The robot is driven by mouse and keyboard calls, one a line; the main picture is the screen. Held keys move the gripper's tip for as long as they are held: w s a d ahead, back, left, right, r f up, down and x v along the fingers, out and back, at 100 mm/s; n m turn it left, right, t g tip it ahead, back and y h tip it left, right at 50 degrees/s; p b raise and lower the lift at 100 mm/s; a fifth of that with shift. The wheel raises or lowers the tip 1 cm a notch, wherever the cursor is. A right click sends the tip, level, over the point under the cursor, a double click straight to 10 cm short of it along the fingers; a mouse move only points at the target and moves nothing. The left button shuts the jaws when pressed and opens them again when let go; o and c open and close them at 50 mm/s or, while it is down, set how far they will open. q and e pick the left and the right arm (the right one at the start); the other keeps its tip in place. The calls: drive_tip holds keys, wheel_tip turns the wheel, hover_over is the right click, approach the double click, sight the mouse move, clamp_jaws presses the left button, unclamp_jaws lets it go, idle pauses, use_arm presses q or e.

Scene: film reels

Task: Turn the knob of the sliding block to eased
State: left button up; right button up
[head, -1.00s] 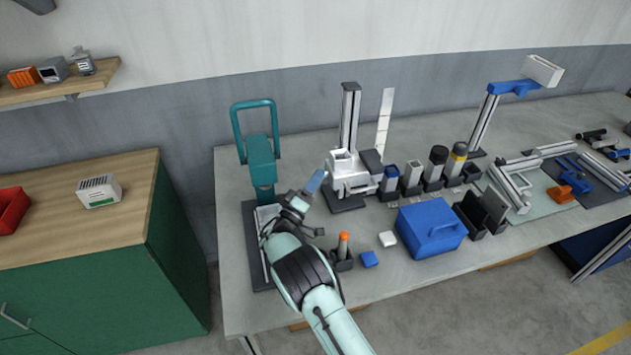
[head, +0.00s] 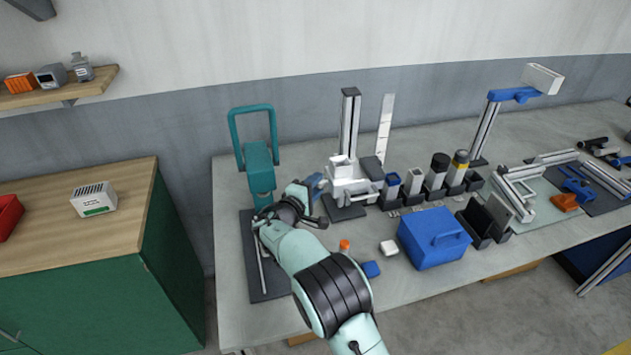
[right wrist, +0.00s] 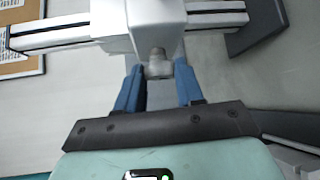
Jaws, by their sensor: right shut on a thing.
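The sliding block (head: 350,184) is a white block on an upright grey column (head: 349,125) with a dark base (head: 345,208), in the middle of the head view. My right gripper (head: 317,184) reaches the block's left side, its blue fingers partly hidden by my wrist. In the right wrist view the white block (right wrist: 155,18) sits on its rail (right wrist: 65,32). A small round grey knob (right wrist: 157,62) stands out from it between the two blue fingers of my right gripper (right wrist: 158,78), which is shut on it. Any marking for eased is not readable. My left gripper is not in view.
A teal press-like stand (head: 260,165) is close to the left of my right wrist. Small holders (head: 413,183) stand close right of the block. A blue box (head: 432,240), a white piece (head: 389,247) and a blue piece (head: 370,269) lie in front on the grey bench (head: 400,295).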

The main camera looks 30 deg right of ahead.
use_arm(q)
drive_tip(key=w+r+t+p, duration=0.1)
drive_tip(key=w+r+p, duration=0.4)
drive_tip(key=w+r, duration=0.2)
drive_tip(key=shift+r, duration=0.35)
use_arm(e)
drive_tip(key=shift+w+r+n+g+y, duration=0.1)
drive_tip(key=shift+r+n+g+y, duration=0.1)
drive_tip(key=shift+n+g+y, duration=0.45)
drive_tip(key=shift+w+r+n+g+y, duration=0.15)
drive_tip(key=shift+n+g+y, duration=0.25)
drive_tip(key=shift+n+g, duration=0.35)
drive_tip(key=shift+w+r+n+g+y, duration=0.1)
drive_tip(key=shift+r+n+g+y, duration=0.1)
drive_tip(key=shift+n+g+y, duration=0.5)
drive_tip(key=o, duration=1)
drive_tip(key=shift+f, duration=0.1)
drive_tip(key=shift+o, duration=0.2)
wheel_tip(320, 180, up, 20)
